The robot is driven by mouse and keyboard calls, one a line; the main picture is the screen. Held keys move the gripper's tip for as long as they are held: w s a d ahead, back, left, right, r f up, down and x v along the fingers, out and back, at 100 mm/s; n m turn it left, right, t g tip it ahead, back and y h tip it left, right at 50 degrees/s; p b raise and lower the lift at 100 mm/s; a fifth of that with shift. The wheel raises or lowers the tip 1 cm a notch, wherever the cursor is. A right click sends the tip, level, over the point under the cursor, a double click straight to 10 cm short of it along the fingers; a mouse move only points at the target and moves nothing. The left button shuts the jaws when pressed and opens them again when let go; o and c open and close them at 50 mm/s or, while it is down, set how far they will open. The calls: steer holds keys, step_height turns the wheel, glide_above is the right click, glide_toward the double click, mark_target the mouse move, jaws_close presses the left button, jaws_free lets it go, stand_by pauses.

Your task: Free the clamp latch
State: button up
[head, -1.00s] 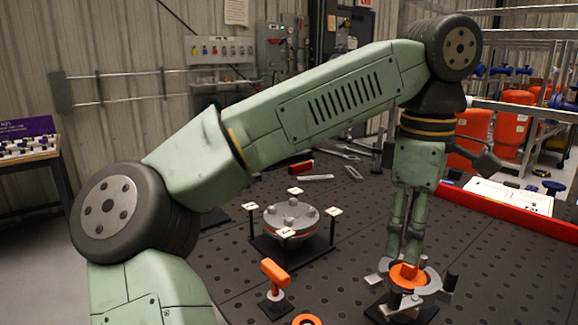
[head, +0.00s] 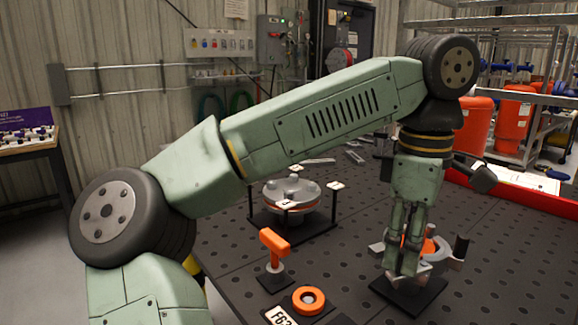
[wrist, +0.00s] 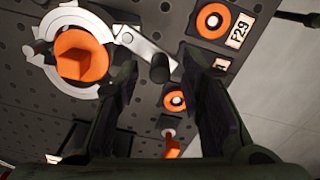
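The clamp (head: 424,270) stands on a dark base plate on the perforated table, below my gripper in the head view. In the wrist view, its silver ring (wrist: 40,56) surrounds an orange block (wrist: 82,62) at upper left. A silver lever (wrist: 135,40) with a dark, rounded end (wrist: 160,69) reaches out from the ring. My gripper (wrist: 160,88) is open, pointing down, its two dark fingers apart. The lever's dark end appears between the fingers in the picture; I cannot tell whether either touches it. In the head view, my fingers (head: 402,268) hide part of the clamp.
An orange T-handle (head: 274,243) and an orange ring (head: 308,299) stand left of the clamp. A round flanged fixture (head: 290,192) sits behind them. A red-edged tray (head: 510,190) with papers lies at the right. Open tabletop lies between the fixture and clamp.

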steer(key=shift+r+p, duration=0.1)
steer(key=shift+p, duration=0.2)
steer(key=shift+c, duration=0.5)
steer(key=c, duration=0.6)
steer(key=shift+s, duration=0.1)
steer(key=shift+s+d, duration=0.2)
steer(key=shift+s, duration=0.2)
steer(key=shift+d, duration=0.1)
steer(key=shift+s+d+p, duration=0.25)
steer(key=shift+s+p, duration=0.1)
steer(key=shift+s, duration=0.1)
steer(key=o, duration=0.8)
